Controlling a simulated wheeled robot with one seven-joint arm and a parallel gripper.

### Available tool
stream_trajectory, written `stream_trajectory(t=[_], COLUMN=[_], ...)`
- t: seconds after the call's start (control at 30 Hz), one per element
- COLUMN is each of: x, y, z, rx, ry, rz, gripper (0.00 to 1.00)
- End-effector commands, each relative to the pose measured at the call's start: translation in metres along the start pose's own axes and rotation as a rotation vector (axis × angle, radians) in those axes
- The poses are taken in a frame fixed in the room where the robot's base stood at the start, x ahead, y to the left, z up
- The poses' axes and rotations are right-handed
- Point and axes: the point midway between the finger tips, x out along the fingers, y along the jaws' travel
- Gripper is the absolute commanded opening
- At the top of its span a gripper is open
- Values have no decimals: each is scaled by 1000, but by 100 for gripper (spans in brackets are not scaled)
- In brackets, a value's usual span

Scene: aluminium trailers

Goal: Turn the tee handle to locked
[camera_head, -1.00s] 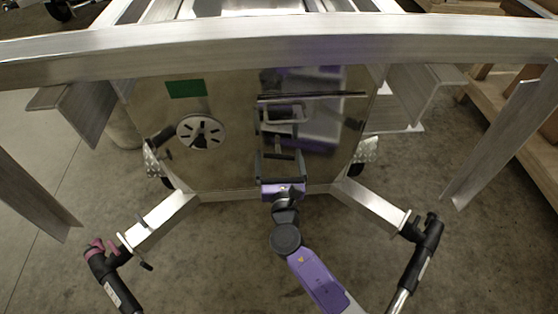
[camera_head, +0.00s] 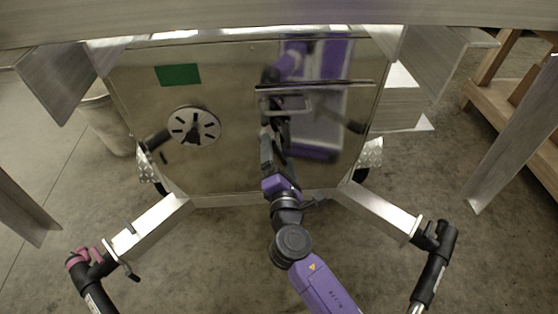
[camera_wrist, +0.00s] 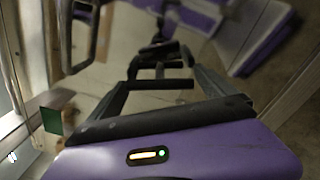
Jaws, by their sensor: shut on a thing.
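The tee handle is a small dark bar on the shiny metal front panel (camera_head: 230,150) of the trailer box. In the wrist view the tee handle (camera_wrist: 160,84) shows as a dark bar between my fingers. My gripper (camera_head: 274,140) is at the panel and shut on the tee handle, turned nearly edge-on to the head camera. It also shows in the wrist view (camera_wrist: 158,80), with its reflection beyond. In the head view my fingers hide most of the handle, and I cannot read its exact angle or any lock mark.
A rectangular grab handle (camera_head: 292,104) sits just above, under a dark horizontal edge. A round slotted vent (camera_head: 193,126) and a green label (camera_head: 178,74) are to the left. An aluminium beam (camera_head: 280,32) crosses above. The trailer's frame arms (camera_head: 378,212) spread at both sides.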

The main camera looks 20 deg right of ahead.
Motion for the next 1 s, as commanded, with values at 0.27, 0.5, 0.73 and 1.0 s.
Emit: stream_trajectory(t=[0.27,0.5,0.73,1.0], x=[0,0,0,0], y=[-2,-1,-1,0], z=[-1,0,0,0], rx=[212,325,370,381], ry=[-1,-1,-1,-1], rz=[1,0,-1,-2], gripper=[54,54,54,54])
